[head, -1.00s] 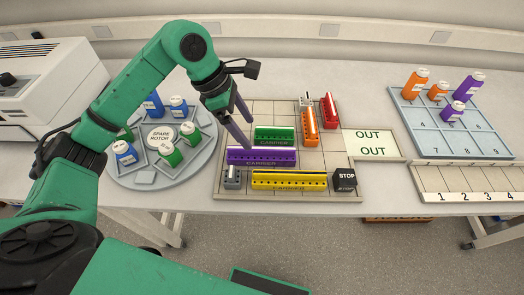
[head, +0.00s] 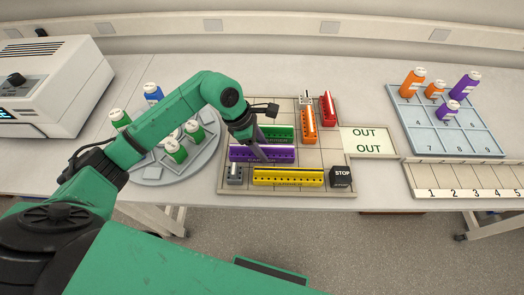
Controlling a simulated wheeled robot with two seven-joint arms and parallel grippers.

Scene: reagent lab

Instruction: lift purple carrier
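The purple carrier (head: 282,154) is a long low block lying left to right on the tiled board (head: 322,180). It sits between the green carrier (head: 284,133) behind it and the yellow carrier (head: 288,176) in front. My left gripper (head: 261,154) reaches down from the upper left, with its fingers at the middle of the purple carrier. The fingers overlap the carrier in the head view, and I cannot tell whether they have closed on it. The carrier still appears to rest on the board. My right gripper is out of view.
Orange (head: 308,126) and red (head: 328,108) carriers stand at the board's back. A grey block (head: 235,174) and a black STOP block (head: 341,176) stand along its front. The OUT panel (head: 370,142) adjoins on the right. A round rotor (head: 150,172) with bottles lies left, beneath my arm.

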